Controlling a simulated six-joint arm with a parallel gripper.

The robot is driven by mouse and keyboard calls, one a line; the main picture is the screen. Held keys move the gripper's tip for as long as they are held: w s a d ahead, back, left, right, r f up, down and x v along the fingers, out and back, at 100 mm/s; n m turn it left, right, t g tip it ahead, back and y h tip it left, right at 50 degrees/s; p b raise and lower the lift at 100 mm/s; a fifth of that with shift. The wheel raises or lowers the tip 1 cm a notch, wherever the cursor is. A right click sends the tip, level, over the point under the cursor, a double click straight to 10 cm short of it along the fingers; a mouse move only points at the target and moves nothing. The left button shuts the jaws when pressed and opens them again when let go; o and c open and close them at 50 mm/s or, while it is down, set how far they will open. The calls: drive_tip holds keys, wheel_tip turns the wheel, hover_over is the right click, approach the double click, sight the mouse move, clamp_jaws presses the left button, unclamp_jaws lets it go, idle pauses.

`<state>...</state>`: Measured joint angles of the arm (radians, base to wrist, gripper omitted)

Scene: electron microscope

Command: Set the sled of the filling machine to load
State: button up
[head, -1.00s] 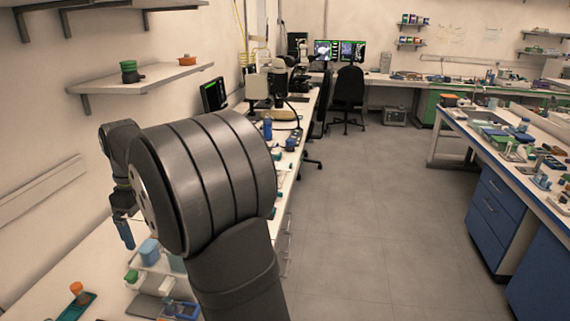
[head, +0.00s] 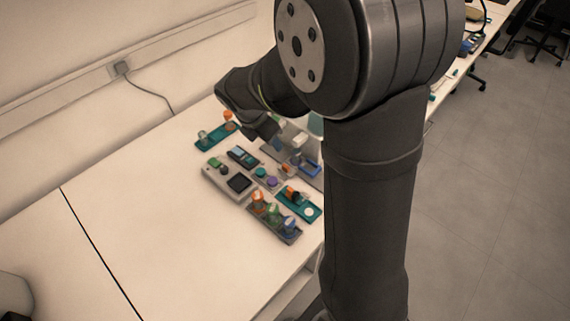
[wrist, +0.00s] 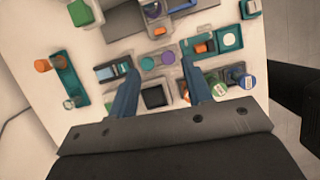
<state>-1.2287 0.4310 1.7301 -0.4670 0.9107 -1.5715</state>
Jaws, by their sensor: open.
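I cannot clearly single out the filling machine or its sled. A grey apparatus (head: 297,140) with upright parts stands at the back of the cluster in the head view, partly behind my arm. A blue tray (head: 308,168) lies at its front. In the wrist view, a green-topped part (wrist: 80,12) and a grey base with a purple round part (wrist: 152,8) are cut by the top edge. My gripper (wrist: 160,66) is open and empty, its two blue fingers spread above the cluster, near a plate with green and purple round buttons (wrist: 158,60). In the head view its fingertips are hidden.
A grey box with a black screen (head: 240,183), a teal holder with capped vials (head: 217,134), a teal tray with an orange part (head: 298,202) and a rack of coloured vials (head: 273,220) crowd the area. The white bench to the left (head: 130,205) is clear.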

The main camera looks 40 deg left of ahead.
approach(286, 166)
drive_tip(key=shift+n, duration=0.4)
drive_tip(key=x, duration=0.8)
drive_tip(key=shift+f, duration=0.4)
clamp_jaws()
drive_tip(key=d, duration=1)
drive_tip(key=shift+d, duration=0.2)
